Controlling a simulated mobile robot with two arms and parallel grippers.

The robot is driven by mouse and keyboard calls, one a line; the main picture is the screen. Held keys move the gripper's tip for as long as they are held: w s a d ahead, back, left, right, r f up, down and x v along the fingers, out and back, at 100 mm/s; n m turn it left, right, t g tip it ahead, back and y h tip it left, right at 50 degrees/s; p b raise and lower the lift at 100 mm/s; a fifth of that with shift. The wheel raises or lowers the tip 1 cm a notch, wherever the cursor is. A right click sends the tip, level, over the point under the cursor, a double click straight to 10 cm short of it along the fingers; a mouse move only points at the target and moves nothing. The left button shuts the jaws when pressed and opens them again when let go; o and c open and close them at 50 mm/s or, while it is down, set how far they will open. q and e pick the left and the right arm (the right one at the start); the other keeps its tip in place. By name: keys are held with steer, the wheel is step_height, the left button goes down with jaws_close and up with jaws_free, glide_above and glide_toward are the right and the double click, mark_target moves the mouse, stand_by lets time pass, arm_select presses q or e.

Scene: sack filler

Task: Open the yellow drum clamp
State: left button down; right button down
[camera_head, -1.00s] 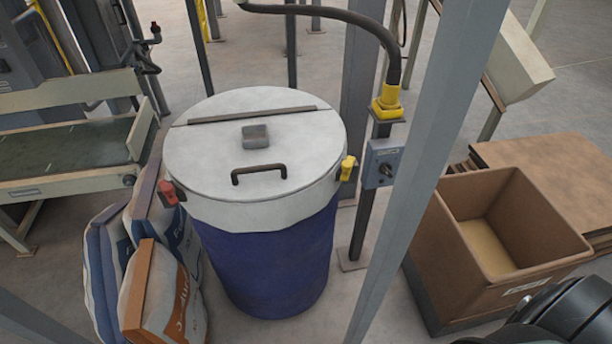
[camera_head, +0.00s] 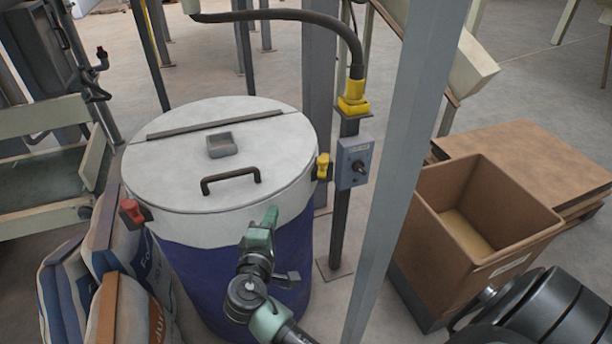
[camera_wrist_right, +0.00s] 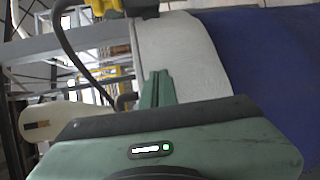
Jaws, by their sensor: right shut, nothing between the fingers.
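The yellow drum clamp (camera_head: 323,166) sits on the right side of the drum's white rim, upright on a dark bracket. The blue drum (camera_head: 210,275) has a white lid (camera_head: 170,165) with a black handle, and the lid lies flat on it. A red clamp (camera_head: 132,211) is on the left side. My right gripper (camera_head: 270,217) is shut and empty, in front of the drum, below and left of the yellow clamp and apart from it. In the right wrist view its fingers (camera_wrist_right: 157,88) appear against the white rim. My left gripper is not in view.
A grey post (camera_head: 400,190) rises right of the drum. A grey switch box (camera_head: 352,163) on a thin stand is close beside the yellow clamp. Filled sacks (camera_head: 135,270) lean at the drum's left. An open cardboard box (camera_head: 430,200) stands at the right.

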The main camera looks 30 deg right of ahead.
mark_target(324, 160)
step_height(324, 160, up, 8)
steer(key=s+d+m+h, duration=0.1)
steer(key=d+m+h, duration=0.1)
steer(key=h, duration=0.1)
steer(key=w+d+p, duration=0.4)
steer(key=d, duration=0.6)
steer(key=shift+f, duration=0.25)
steer(key=shift+w, duration=0.1)
steer(key=shift+d, duration=0.1)
steer(key=shift+s+d, duration=0.4)
steer(key=shift+s, duration=0.05)
steer(key=shift+d, duration=0.1)
